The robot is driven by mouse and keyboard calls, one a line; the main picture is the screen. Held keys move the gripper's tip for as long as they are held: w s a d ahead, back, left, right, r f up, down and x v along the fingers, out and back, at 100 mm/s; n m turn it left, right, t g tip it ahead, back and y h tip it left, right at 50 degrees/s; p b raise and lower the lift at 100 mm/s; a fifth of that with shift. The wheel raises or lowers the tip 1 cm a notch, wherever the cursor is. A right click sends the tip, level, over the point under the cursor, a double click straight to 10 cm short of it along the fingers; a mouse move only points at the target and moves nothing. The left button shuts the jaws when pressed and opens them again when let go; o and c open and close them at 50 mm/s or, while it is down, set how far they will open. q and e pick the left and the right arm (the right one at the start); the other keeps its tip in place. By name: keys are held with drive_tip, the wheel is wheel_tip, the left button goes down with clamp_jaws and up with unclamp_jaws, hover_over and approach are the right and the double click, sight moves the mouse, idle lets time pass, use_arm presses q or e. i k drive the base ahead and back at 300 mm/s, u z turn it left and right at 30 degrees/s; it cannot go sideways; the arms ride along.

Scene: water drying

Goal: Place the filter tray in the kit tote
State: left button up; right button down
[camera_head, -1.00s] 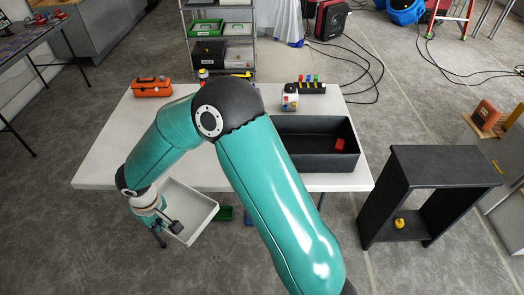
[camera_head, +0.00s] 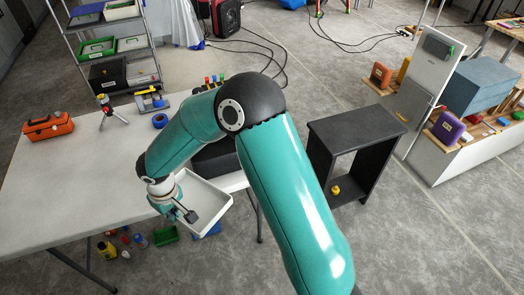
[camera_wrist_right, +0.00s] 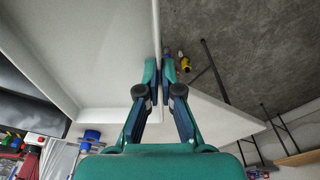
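The filter tray, a shallow white tray (camera_head: 224,198), hangs from my right gripper (camera_head: 188,216) in the head view. In the right wrist view the tray (camera_wrist_right: 100,45) fills the upper left, and the right gripper (camera_wrist_right: 159,72) is shut on its thin wall. The kit tote, a black bin (camera_head: 215,163), sits at the right end of the white table, mostly hidden behind my right arm. A black strip at the left of the wrist view (camera_wrist_right: 25,100) looks like part of it. My left gripper is in neither view.
The white table (camera_head: 60,190) has an orange toolbox (camera_head: 48,126), a small tripod-like item (camera_head: 108,112) and a blue ring (camera_head: 160,121) on it. Several bottles and a green bin (camera_head: 166,235) are low by its front edge. A black shelf unit (camera_head: 350,135) stands at right.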

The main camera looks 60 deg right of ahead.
sight(218, 154)
drive_tip(key=z, duration=0.65)
drive_tip(key=i, duration=1.05)
drive_tip(key=u, duration=0.05)
drive_tip(key=k, duration=0.85)
drive_tip(key=z, duration=0.2)
drive_tip(key=i, duration=0.85)
drive_tip(key=u, duration=0.1)
